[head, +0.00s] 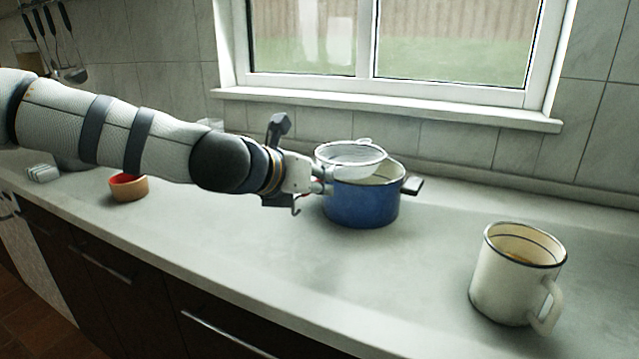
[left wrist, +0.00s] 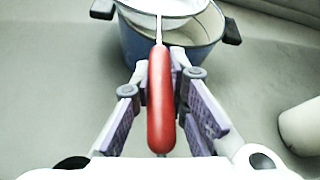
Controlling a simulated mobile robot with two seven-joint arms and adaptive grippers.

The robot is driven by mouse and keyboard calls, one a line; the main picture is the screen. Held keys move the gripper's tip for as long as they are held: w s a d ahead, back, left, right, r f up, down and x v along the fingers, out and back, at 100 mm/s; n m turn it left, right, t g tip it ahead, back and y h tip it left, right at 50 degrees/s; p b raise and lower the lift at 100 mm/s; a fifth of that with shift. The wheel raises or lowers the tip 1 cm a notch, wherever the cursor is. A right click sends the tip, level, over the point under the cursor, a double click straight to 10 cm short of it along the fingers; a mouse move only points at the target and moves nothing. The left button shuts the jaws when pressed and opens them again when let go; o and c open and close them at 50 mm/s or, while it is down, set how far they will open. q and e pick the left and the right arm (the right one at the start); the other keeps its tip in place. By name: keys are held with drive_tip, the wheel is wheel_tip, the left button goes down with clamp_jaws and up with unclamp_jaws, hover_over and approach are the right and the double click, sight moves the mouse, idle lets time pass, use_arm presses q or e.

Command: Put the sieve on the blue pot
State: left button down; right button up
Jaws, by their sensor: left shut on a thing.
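The blue pot (head: 362,205) stands on the counter below the window, with a cream inside and dark handles. The sieve (head: 350,158) is a pale mesh bowl over the left part of the pot's opening. I cannot tell whether it touches the rim. My left gripper (head: 320,182) is at the pot's left side. In the left wrist view my left gripper (left wrist: 160,105) is shut on the sieve's red handle (left wrist: 161,100). The sieve's bowl (left wrist: 165,5) and the blue pot (left wrist: 135,42) show ahead, the bowl cut off by the top edge. My right gripper is not in view.
A white enamel mug (head: 515,275) stands at the front right of the counter. A small orange-brown bowl (head: 130,190) sits at the left beneath my arm. Utensils (head: 62,45) hang on the wall at the upper left. The counter between pot and mug is clear.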

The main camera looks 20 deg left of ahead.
use_arm(q)
drive_tip(key=shift+r, duration=0.35)
drive_tip(key=shift+f, duration=0.5)
drive_tip(key=c, duration=1.6)
unclamp_jaws()
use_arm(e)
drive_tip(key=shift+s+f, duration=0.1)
use_arm(q)
drive_tip(key=shift+r, duration=0.1)
drive_tip(key=s+r, duration=0.1)
drive_tip(key=s+r+p, duration=0.1)
drive_tip(key=s+r, duration=0.1)
drive_tip(key=s+r+p, duration=0.1)
drive_tip(key=s+r, duration=0.1)
drive_tip(key=shift+s+a, duration=0.25)
drive_tip(key=shift+a, duration=0.05)
drive_tip(key=s, duration=0.3)
drive_tip(key=s+a+r+p, duration=0.1)
drive_tip(key=s, duration=0.1)
drive_tip(key=shift+s, duration=0.1)
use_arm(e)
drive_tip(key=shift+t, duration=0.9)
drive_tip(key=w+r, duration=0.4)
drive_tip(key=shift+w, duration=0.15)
